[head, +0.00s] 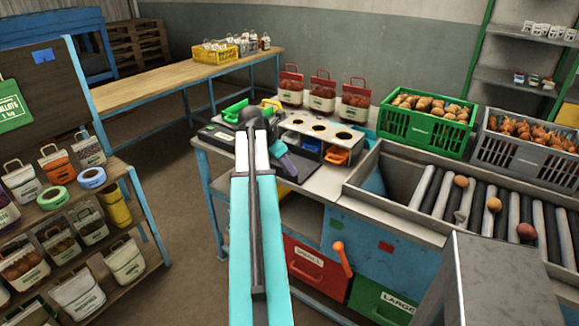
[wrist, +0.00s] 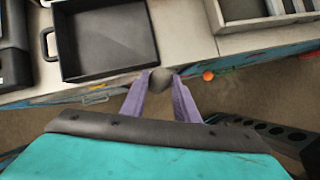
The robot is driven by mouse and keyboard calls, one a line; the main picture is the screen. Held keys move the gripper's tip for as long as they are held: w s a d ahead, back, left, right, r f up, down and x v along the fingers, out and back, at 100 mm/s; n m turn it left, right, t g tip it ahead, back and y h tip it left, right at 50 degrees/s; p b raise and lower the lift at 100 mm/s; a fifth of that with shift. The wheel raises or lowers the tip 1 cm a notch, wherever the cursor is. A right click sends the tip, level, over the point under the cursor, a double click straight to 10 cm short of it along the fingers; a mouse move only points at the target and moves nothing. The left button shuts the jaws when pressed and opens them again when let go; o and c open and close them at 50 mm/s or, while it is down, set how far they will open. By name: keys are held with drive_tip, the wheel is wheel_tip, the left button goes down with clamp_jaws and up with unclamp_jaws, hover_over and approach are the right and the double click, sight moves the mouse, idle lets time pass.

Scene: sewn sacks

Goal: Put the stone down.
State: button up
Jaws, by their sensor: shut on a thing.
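The stone (wrist: 160,81) is a small grey, rounded lump in the wrist view. My gripper (wrist: 159,86), with pale purple fingers, is shut on it, one finger on each side. The stone appears at the near edge of the bench, just below an empty black tray (wrist: 108,42) with a handle. In the head view my gripper (head: 282,148) shows as a purple piece beyond the dark wrist, over the bench. I cannot make out the stone there. How high it is above the bench is hard to tell.
A white stand with round holes (head: 320,127) is on the bench. A green crate (head: 425,128) and a grey crate (head: 530,150) hold onions or similar produce. A roller conveyor (head: 480,205) lies at right. A shelf of sacks (head: 75,200) stands at left. Bare floor lies between.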

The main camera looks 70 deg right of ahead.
drive_tip(key=shift+s+d, duration=0.1)
drive_tip(key=shift+s, duration=0.05)
drive_tip(key=shift+d+r, duration=0.1)
drive_tip(key=shift+d, duration=0.25)
drive_tip(key=w+d+r+n+t, duration=0.1)
drive_tip(key=w+d+r, duration=0.2)
drive_tip(key=d, duration=0.6)
drive_tip(key=w, duration=0.2)
drive_tip(key=shift+w+d+n+h, duration=0.3)
drive_tip(key=shift+w+d+n, duration=0.1)
drive_tip(key=shift+f, duration=0.2)
drive_tip(key=shift+f+p, duration=0.75)
drive_tip(key=shift+f, duration=2.25)
drive_tip(key=shift+f, duration=0.1)
drive_tip(key=shift+f+p, duration=0.45)
drive_tip(key=shift+f, duration=1.35)
